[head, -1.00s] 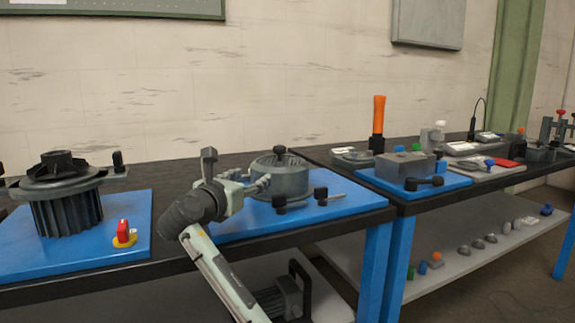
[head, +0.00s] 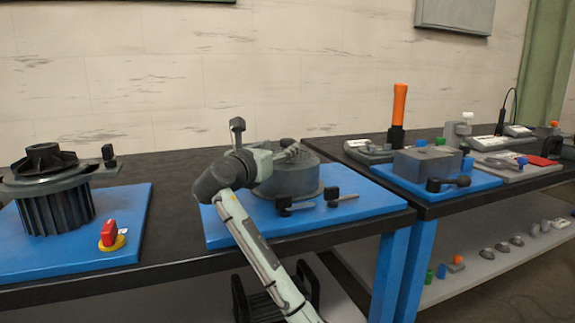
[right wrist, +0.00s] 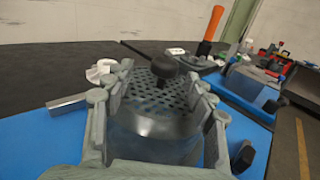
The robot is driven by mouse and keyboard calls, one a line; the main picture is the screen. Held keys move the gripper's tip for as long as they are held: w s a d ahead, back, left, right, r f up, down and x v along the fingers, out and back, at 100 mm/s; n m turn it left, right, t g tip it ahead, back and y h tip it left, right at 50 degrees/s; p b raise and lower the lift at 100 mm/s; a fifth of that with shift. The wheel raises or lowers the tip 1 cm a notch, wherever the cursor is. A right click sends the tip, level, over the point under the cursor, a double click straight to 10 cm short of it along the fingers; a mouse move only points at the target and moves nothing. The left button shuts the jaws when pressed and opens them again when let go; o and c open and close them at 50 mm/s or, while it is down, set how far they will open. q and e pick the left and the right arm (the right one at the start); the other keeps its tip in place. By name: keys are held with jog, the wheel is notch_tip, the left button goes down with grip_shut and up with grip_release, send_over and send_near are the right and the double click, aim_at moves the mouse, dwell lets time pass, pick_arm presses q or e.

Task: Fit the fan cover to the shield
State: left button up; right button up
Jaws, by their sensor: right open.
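The fan cover (head: 288,180) is a round grey drum on the right blue mat; its perforated top and black knob show in the right wrist view (right wrist: 165,125). My right gripper (head: 288,153) is at the cover's top. In the right wrist view its open fingers (right wrist: 162,84) stand on either side of the cover; I cannot tell whether they touch it. The shield (head: 45,187) is the dark round plate on the finned motor at the left, below a black fan (head: 52,158). My left gripper is not in view.
A red switch on a yellow base (head: 109,236) stands beside the motor. Two black-headed pieces (head: 333,197) lie in front of the cover. A second table at the right holds a grey block (head: 425,162) and an orange-handled tool (head: 399,105). Black tabletop between the blue mats is clear.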

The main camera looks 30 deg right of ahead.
aim_at(284, 146)
jog(key=x, duration=0.4)
jog(key=shift+s+d, duration=0.15)
jog(key=shift+d, duration=0.15)
grip_shut()
